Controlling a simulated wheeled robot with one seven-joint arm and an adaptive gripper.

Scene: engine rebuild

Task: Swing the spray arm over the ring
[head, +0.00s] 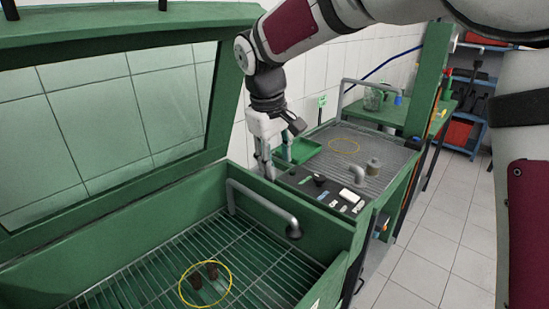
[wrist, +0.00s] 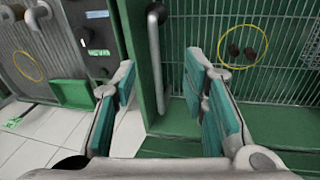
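The grey bent spray arm (head: 264,205) is mounted by the rim of the green wash tub in the head view, its downturned end over the tub's right side. A yellow ring (head: 205,284) lies on the tub's grate around two dark brown parts (head: 212,270), to the left of and nearer than the spray arm's end. My gripper (head: 273,168) points down above and behind the spray arm. In the wrist view my gripper (wrist: 161,68) is open and empty, with the spray arm (wrist: 156,62) showing between its fingers, apart from them. The ring (wrist: 238,47) is to the right there.
A second yellow ring (head: 344,145) lies on the neighbouring grey grate, with another grey pipe (head: 357,175) and a dark control panel (head: 322,188). A green tray (head: 303,151) is beside my gripper. The tub's open windowed lid (head: 110,110) stands at left.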

